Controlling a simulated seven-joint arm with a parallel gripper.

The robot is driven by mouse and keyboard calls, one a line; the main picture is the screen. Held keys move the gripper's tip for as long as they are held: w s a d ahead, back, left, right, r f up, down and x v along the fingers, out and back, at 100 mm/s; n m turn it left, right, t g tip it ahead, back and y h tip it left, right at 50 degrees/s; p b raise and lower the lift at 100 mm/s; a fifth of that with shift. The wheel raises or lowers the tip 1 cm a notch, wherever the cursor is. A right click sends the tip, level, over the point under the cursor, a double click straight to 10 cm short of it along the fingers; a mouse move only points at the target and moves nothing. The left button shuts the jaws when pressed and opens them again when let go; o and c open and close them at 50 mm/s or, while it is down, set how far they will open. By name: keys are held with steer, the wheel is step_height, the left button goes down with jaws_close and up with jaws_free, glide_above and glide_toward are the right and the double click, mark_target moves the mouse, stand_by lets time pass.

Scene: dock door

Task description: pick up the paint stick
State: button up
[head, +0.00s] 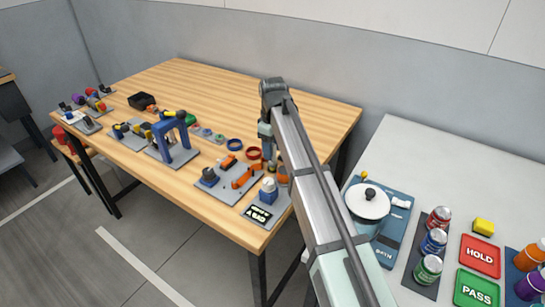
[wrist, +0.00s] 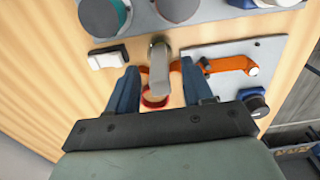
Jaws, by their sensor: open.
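A grey, round-ended stick-like thing (wrist: 159,76), which may be the paint stick, shows in the wrist view between my two blue fingers. My gripper (wrist: 161,68) is open around it, with a gap visible on each side. In the head view my gripper (head: 268,155) is low over the right part of the wooden table (head: 235,95), and my arm hides much of what is there. I cannot make out the paint stick in the head view.
A red ring (head: 253,153) and a blue ring (head: 235,145) lie near my gripper. A grey board with orange parts (head: 240,178) is close by. A blue stand (head: 172,140) is farther left. The table's back is clear.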

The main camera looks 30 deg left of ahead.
step_height(320, 180, down, 2)
steer(key=shift+f, duration=0.15)
jaws_close()
stand_by(0.4)
